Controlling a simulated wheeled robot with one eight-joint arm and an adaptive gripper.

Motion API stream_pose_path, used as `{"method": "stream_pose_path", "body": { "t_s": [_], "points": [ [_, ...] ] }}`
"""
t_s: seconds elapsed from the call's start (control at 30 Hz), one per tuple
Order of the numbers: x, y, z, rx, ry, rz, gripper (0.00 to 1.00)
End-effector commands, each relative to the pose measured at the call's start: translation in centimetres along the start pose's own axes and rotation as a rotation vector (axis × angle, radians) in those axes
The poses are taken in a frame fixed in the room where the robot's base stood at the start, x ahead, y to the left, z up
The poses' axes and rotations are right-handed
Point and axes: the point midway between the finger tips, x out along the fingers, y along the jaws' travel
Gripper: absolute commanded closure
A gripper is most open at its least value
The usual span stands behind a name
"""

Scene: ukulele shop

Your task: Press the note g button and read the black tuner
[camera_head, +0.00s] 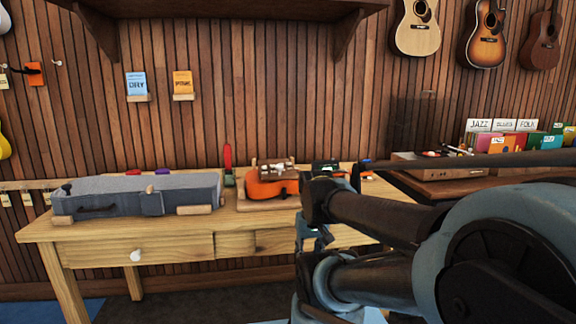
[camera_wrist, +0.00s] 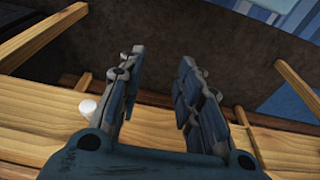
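A small dark green-black device (camera_head: 325,167) stands at the back right of the workbench, partly behind my arm. I cannot tell whether it is the black tuner, and no reading is legible. I cannot make out a note g button in either view. My gripper (camera_wrist: 163,56) is open and empty in the wrist view, its two fingers apart. It points down past the front of the workbench (camera_wrist: 30,120), with dark floor beyond the fingertips. In the head view my arm covers the right end of the bench.
An orange ukulele body (camera_head: 268,189) lies in a wooden holder on the bench. A long grey case (camera_head: 120,192) fills the left side. A white drawer knob (camera_head: 135,256) sticks out in front. A side table (camera_head: 440,174) with colourful sleeves stands at right.

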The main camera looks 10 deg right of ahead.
Motion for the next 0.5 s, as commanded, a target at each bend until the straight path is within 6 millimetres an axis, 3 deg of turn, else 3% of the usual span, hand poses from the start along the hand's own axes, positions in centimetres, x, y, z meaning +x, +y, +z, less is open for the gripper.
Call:
{"method": "stream_pose_path", "body": {
  "t_s": [0.03,0.1,0.5],
  "points": [
    [0.00,0.00,0.00,0.000,0.000,0.000,0.87],
    [0.00,0.00,0.00,0.000,0.000,0.000,1.00],
    [0.00,0.00,0.00,0.000,0.000,0.000,1.00]
  ]
}}
